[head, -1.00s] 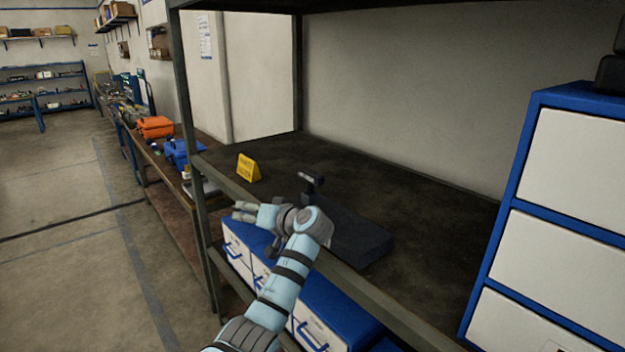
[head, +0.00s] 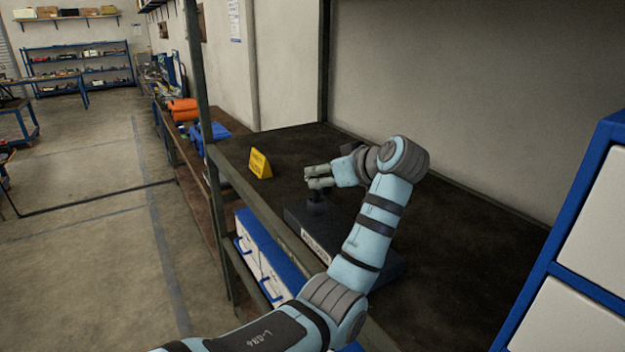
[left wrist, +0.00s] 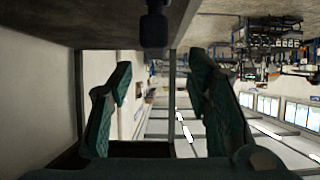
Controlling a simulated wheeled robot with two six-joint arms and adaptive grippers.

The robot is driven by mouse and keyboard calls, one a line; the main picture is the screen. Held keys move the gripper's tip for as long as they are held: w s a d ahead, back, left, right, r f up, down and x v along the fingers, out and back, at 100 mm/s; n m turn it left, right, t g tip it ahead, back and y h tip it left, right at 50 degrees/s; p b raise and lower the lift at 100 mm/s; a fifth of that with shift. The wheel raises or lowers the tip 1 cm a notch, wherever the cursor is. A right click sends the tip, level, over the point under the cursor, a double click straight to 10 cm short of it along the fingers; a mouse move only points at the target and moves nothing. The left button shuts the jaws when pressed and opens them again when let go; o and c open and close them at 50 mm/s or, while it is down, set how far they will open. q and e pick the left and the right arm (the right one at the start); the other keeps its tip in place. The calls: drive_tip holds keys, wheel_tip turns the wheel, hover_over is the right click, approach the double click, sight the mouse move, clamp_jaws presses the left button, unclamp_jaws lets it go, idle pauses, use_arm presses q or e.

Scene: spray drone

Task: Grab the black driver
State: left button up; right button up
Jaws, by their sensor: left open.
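The black driver (head: 318,203) stands upright on a black base block (head: 390,266) on the shelf, and its upper part is hidden by my left gripper. My left gripper (head: 310,178) is open and reaches in over the shelf at the driver's upper end. In the left wrist view the left gripper (left wrist: 160,100) shows its two dark green fingers spread apart with nothing between their tips. A dark rounded piece, apparently the driver (left wrist: 153,28), shows at the top middle of that view. I cannot tell whether a finger touches it. My right gripper is not in view.
A yellow sign (head: 260,164) stands on the shelf left of the driver. A rack post (head: 200,100) and the shelf's front rail (head: 268,212) border the shelf. A blue-and-white drawer cabinet (head: 590,230) stands at the right. The shelf right of the base is clear.

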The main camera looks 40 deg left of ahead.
sight(317, 176)
use_arm(q)
drive_tip(key=x, duration=0.2)
drive_tip(key=p+x, duration=0.1)
drive_tip(key=x, duration=0.1)
drive_tip(key=w+x, duration=0.1)
drive_tip(key=x, duration=0.1)
drive_tip(key=shift+d+f, duration=0.25)
drive_tip(key=shift+d, duration=0.05)
drive_tip(key=shift+a+f, duration=0.15)
drive_tip(key=shift+a, duration=0.05)
drive_tip(key=shift+s, duration=0.35)
drive_tip(key=shift+c, duration=0.7)
drive_tip(key=shift+s+r, duration=0.1)
drive_tip(key=shift+r, duration=0.1)
drive_tip(key=c, duration=0.3)
drive_tip(key=shift+d, duration=0.1)
drive_tip(key=c, duration=0.4)
clamp_jaws()
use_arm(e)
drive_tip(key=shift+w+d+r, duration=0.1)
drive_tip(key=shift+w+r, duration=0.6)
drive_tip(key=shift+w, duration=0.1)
